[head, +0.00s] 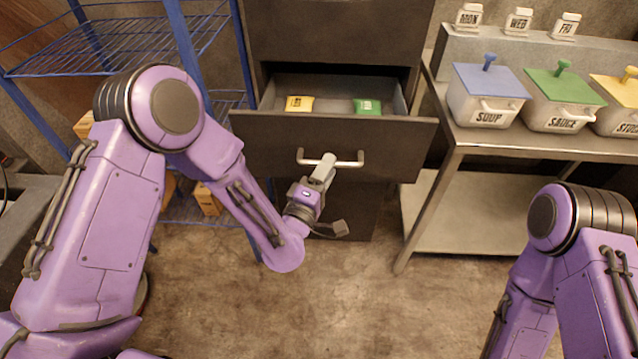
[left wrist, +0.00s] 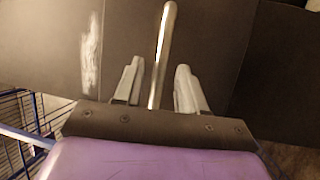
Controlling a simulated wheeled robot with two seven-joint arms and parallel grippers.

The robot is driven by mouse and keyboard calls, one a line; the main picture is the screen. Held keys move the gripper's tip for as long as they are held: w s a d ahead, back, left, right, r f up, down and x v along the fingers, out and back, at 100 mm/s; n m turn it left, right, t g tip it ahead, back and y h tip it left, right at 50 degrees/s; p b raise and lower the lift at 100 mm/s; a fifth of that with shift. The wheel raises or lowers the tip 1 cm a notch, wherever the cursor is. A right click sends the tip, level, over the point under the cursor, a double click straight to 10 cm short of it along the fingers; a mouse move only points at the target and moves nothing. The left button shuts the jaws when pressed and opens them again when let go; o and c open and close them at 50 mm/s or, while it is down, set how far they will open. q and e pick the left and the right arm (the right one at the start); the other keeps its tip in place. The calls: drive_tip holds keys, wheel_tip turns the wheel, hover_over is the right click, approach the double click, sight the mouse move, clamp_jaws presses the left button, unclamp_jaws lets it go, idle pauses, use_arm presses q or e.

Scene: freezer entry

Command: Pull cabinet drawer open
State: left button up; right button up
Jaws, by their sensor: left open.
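The dark cabinet drawer (head: 400,146) stands pulled out, with its inside visible from above. A yellow packet (head: 299,104) and a green packet (head: 367,107) lie in it. A metal bar handle (head: 345,163) runs across its front. My left gripper (head: 325,165) is at the handle's middle. In the left wrist view, the handle (left wrist: 160,55) passes between the two pale fingers of my left gripper (left wrist: 158,88), with gaps on both sides. The jaws are open around it. My right arm shows at the lower right, but its gripper is out of view.
A blue wire rack (head: 120,50) stands left of the cabinet. A metal table (head: 470,137) on the right holds lidded containers labelled SOUP (head: 488,95) and SAUCE (head: 563,100). The floor (head: 400,310) in front of the cabinet is clear.

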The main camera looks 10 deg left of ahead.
use_arm(q)
drive_tip(key=b+v, duration=0.2)
drive_tip(key=v, duration=0.6)
drive_tip(key=shift+b, duration=0.35)
drive_tip(key=shift+s, duration=0.15)
